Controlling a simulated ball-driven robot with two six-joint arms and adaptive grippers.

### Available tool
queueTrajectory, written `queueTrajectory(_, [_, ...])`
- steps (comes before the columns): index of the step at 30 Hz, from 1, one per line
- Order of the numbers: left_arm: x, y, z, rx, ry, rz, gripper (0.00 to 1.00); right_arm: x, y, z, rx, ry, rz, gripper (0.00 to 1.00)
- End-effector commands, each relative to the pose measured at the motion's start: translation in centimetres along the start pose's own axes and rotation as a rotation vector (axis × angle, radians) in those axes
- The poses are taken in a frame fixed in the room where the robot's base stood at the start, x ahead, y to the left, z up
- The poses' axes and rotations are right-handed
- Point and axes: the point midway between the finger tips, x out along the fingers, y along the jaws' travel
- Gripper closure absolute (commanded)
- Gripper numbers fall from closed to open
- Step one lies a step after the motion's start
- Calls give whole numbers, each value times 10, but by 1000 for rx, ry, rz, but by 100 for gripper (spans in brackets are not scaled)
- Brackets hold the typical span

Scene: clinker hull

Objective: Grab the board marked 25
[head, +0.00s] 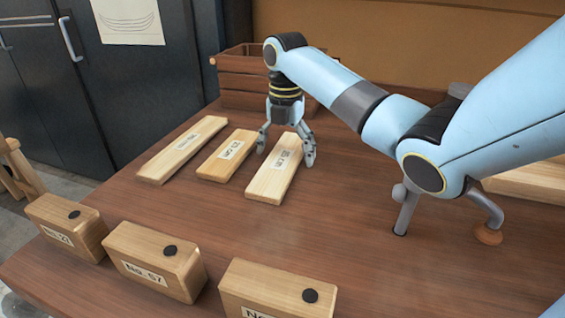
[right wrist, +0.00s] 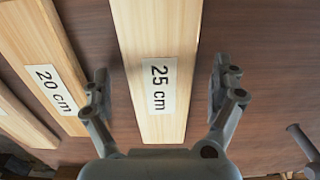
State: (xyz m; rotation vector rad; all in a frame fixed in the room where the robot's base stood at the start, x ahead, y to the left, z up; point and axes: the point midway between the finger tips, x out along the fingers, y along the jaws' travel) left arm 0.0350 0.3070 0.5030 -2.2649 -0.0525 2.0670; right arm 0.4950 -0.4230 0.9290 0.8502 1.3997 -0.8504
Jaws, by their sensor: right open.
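The board marked 25 cm (head: 270,184) is a pale flat plank lying on the brown table, the rightmost of three boards side by side. In the right wrist view this board (right wrist: 155,40) runs up the middle with its label upright to read sideways. My right gripper (head: 287,150) is above it, open, with its fingers on either side of the board. In the right wrist view the gripper (right wrist: 160,90) holds nothing, and gaps show between fingers and board edges. My left gripper is not in view.
Left of it lie a shorter board (head: 212,170) and a longer one (head: 170,158); one reads 20 cm (right wrist: 30,60). Wooden blocks (head: 188,278) line the front edge. A slatted crate (head: 228,88) stands behind. A grey object (head: 405,215) stands to the right.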

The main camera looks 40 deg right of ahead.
Motion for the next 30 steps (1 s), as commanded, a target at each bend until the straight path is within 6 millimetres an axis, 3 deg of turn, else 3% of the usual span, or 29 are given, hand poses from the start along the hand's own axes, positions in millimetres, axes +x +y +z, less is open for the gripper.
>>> queueTrajectory(7, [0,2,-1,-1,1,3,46,2,0,0,0,-1,0,7])
queueTrajectory(22, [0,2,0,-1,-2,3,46,2,0,0,0,-1,0,72])
queueTrajectory(30, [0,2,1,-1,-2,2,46,0,0,0,0,-2,1,72])
